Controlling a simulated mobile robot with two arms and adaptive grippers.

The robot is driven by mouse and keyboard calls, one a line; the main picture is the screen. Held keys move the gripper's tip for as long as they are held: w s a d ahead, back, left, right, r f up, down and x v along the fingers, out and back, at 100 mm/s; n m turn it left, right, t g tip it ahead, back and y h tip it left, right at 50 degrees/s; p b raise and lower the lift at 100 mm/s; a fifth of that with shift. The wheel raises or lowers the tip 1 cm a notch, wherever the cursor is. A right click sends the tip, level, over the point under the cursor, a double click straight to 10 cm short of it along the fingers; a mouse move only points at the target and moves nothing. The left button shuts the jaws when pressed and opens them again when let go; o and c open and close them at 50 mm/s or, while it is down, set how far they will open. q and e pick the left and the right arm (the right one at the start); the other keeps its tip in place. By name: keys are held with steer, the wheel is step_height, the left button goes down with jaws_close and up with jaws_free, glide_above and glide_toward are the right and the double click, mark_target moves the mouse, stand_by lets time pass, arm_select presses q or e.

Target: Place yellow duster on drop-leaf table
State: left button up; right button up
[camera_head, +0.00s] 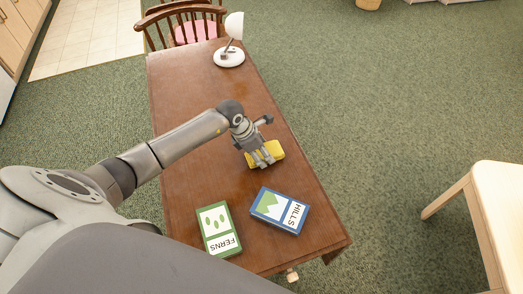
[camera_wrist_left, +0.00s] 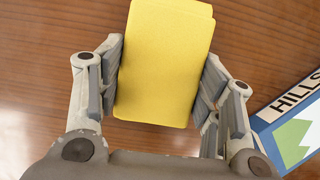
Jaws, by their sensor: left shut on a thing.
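The yellow duster (camera_head: 275,151) is a folded, block-like cloth over the right part of the brown drop-leaf table (camera_head: 185,95). My left gripper (camera_head: 264,157) reaches down over the table and is shut on the duster. In the left wrist view the duster (camera_wrist_left: 165,60) sits between the two fingers of the gripper (camera_wrist_left: 160,85), with wood behind it. I cannot tell whether the duster touches the tabletop or is just above it. My right gripper is not in view.
A blue HILLS box (camera_head: 280,211) and a green FERNS box (camera_head: 218,230) lie at the table's near end. A white lamp (camera_head: 229,56) stands at the far end by a wooden chair (camera_head: 185,25). A pale table (camera_head: 497,185) stands at right.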

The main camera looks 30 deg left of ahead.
arm_select(q)
steer(key=shift+f, duration=0.2)
steer(key=o, duration=1)
steer(key=shift+r, duration=0.1)
steer(key=shift+r, duration=0.2)
steer(key=b+v, duration=0.1)
steer(key=v, duration=1.1)
